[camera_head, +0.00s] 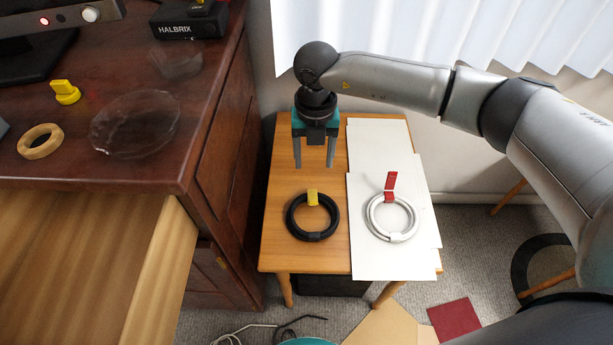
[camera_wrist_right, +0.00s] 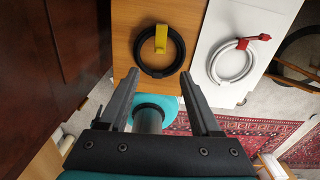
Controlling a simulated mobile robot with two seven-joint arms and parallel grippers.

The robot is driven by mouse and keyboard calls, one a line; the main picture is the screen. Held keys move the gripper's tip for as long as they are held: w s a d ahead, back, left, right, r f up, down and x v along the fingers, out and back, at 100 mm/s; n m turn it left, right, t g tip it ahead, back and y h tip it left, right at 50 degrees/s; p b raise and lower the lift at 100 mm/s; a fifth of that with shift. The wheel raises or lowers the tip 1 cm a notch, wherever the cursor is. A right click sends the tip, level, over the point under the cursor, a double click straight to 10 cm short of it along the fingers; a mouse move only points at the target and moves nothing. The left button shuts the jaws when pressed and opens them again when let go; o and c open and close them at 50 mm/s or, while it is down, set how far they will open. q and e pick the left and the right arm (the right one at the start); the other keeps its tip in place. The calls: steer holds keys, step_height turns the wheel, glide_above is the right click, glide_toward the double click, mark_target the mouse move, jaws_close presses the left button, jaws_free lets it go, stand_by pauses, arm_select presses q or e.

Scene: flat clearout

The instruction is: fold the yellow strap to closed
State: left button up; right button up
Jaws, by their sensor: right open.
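The yellow strap (camera_head: 312,197) sits at the far side of a black cable ring (camera_head: 290,218) on the small wooden table. Its flap sticks up from the ring. In the right wrist view the yellow strap (camera_wrist_right: 161,40) shows on the ring's upper part, with the ring (camera_wrist_right: 146,66) around it. My right gripper (camera_head: 314,165) points down, open and empty, behind the strap and above the table, apart from it. In the wrist view its fingers (camera_wrist_right: 160,76) are spread wide below the ring. My left gripper is in neither view.
The small table (camera_head: 272,255) also bears white sheets (camera_head: 377,140) with a white cable ring (camera_head: 370,219) and its raised red strap (camera_head: 390,187) close on the right. A dark wooden desk (camera_head: 170,180) stands left, with an open drawer (camera_head: 150,270).

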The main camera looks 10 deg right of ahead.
steer(key=b, duration=0.2)
glide_above(313, 200)
step_height(313, 200, down, 6)
steer(key=shift+f, duration=0.15)
step_height(313, 200, down, 2)
steer(key=shift+b, duration=0.35)
step_height(313, 200, down, 5)
steer(key=shift+f+b, duration=0.1)
steer(key=shift+b, duration=0.85)
arm_select(q)
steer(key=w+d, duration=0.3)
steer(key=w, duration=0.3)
steer(key=shift+b, duration=0.3)
arm_select(e)
steer(key=shift+f, duration=0.85)
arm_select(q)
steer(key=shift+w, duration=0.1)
arm_select(e)
jaws_close()
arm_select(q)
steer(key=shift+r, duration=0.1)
